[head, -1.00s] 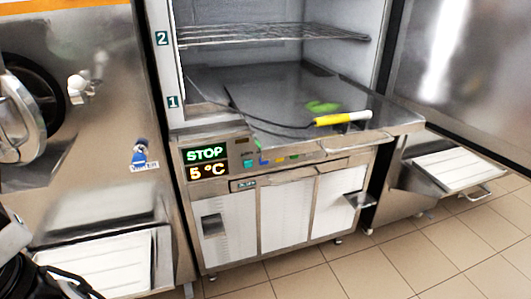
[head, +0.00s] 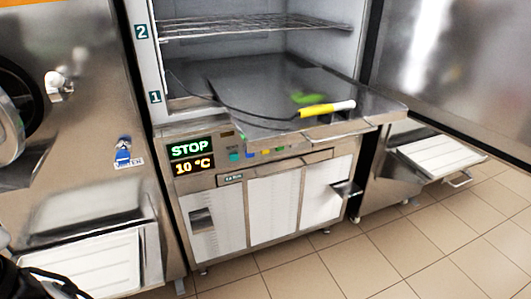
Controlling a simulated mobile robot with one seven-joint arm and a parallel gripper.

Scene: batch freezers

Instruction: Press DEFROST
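The freezer's front panel has a display (head: 191,158) reading STOP in green and 10 °C in orange. The tray edge overhangs close above the row. My gripper's fingers are not in view; only a dark part of my own body with a cable shows at the lower left corner.
A metal tray (head: 390,110) juts from the open freezer, with a yellow-and-white probe (head: 327,108) and its black cable on it. A wire shelf (head: 250,24) is above. Machines stand close on both sides. The tiled floor (head: 390,255) in front is clear.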

